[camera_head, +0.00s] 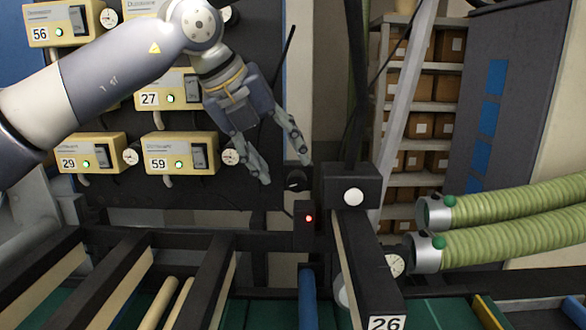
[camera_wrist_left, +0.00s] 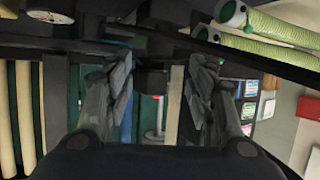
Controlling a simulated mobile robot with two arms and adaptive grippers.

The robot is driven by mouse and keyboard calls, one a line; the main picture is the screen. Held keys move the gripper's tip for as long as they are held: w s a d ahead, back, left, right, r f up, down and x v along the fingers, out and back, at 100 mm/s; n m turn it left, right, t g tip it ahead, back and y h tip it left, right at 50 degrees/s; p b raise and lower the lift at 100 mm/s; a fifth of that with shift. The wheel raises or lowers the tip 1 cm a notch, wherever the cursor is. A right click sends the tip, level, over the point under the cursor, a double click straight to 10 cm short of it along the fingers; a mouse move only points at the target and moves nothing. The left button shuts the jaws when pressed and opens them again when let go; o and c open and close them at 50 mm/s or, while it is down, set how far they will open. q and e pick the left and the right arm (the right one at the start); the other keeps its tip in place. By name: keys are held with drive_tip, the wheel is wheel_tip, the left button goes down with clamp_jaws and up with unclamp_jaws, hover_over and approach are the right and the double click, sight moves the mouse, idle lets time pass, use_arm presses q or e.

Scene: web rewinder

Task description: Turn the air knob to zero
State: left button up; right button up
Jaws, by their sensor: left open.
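A small black round knob (camera_head: 297,180), which looks like the air knob, is on the dark machine frame just below my left gripper (camera_head: 286,170). Its pointer setting is too small to read. My left gripper is open and empty, with its fingers pointing down toward the knob; I cannot tell whether they touch it. In the left wrist view my open fingers (camera_wrist_left: 160,68) stand on both sides of a dark block (camera_wrist_left: 151,82), which may be the knob or its mount. My right gripper is in neither view.
A black box with a red light (camera_head: 308,218) is just below the knob. A black block with a white round button (camera_head: 353,196) is to its right. Green hoses (camera_head: 520,220) reach in from the right. Yellow numbered units (camera_head: 92,152) hang behind my left arm.

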sight(293, 176)
use_arm(q)
drive_tip(key=p+x, duration=0.1)
drive_tip(key=x, duration=0.2)
drive_tip(key=w+p+x, duration=0.1)
drive_tip(key=x, duration=0.2)
drive_tip(key=shift+w+a, duration=0.1)
drive_tip(key=shift+a, duration=0.05)
drive_tip(key=shift+f, duration=0.1)
drive_tip(key=shift+s, duration=0.3)
drive_tip(key=shift+w+f, duration=0.15)
drive_tip(key=shift+w, duration=0.05)
drive_tip(key=c, duration=1.1)
